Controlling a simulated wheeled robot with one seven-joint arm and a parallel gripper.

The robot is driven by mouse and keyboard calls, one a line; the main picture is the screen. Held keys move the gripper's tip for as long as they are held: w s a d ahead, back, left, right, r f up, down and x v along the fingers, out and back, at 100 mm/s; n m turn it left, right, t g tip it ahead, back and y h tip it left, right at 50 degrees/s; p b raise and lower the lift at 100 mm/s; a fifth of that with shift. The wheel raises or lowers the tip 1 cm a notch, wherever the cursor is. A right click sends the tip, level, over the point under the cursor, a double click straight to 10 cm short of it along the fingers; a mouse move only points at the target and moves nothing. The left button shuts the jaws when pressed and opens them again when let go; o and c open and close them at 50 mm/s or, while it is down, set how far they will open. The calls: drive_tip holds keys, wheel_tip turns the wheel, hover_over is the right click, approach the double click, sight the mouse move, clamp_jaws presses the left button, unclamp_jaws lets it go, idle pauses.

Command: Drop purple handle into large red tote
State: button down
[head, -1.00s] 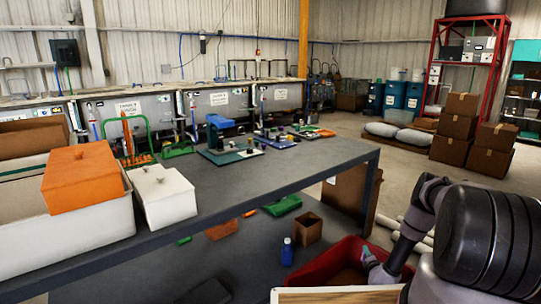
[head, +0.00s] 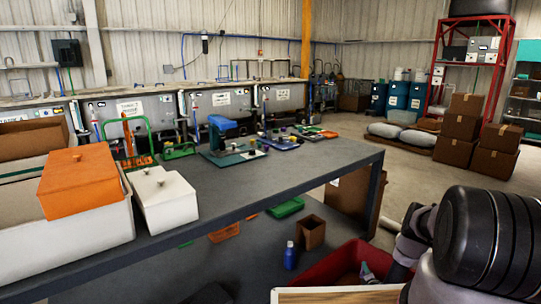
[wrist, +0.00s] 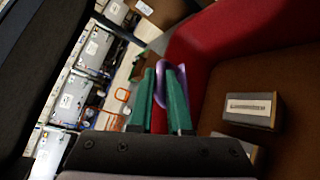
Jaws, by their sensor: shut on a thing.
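The large red tote (head: 318,267) stands low at the front right in the head view, beside the dark table. Its red wall (wrist: 215,32) and brown inside fill the right of the wrist view. My gripper (head: 367,270) is at the tote, its fingertips showing against the inside in the head view. In the wrist view its green fingers (wrist: 160,80) are shut on the purple handle (wrist: 184,82), a thin curved piece partly hidden by the fingers. The handle is too small to make out in the head view.
A small box (wrist: 250,108) with a pale label lies inside the tote. A blue bottle (head: 289,256) and an open brown box (head: 311,232) stand on the lower shelf, left of the tote. The dark table (head: 255,185) runs along the left.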

drive_tip(key=c, duration=0.8)
unclamp_jaws()
drive_tip(key=v, duration=1)
drive_tip(key=shift+s+r, duration=0.1)
drive_tip(key=shift+s, duration=0.3)
